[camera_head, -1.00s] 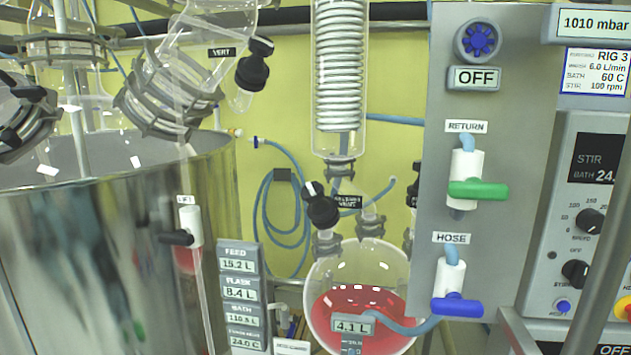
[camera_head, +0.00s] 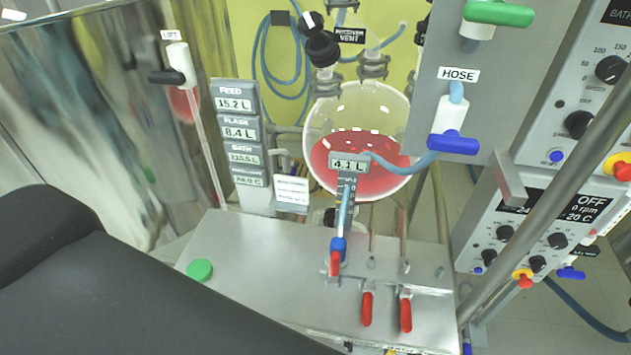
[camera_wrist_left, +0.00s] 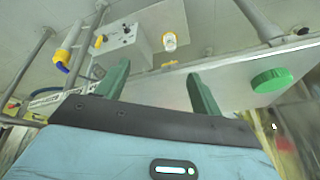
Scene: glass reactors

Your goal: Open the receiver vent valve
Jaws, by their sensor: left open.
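The receiver vent valve (camera_head: 322,48) is a black knob with a white mark on its top cap. It sits on a glass neck above the round receiver flask (camera_head: 358,110), beside its black label (camera_head: 350,35), near the top of the head view. The flask holds red liquid, and a tag on it reads 4.1 L. My left gripper (camera_wrist_left: 160,70) shows in the left wrist view with its two green fingers apart and nothing between them. The valve is not visible in that view. In the head view only a dark part of my arm shows at lower left. My right gripper is not seen.
A metal bench panel (camera_head: 260,245) carries a green button (camera_head: 200,270) and red-handled valves (camera_head: 405,312). A grey panel with a blue hose valve (camera_head: 453,143) stands right of the flask. A large shiny vessel (camera_head: 90,110) is at left.

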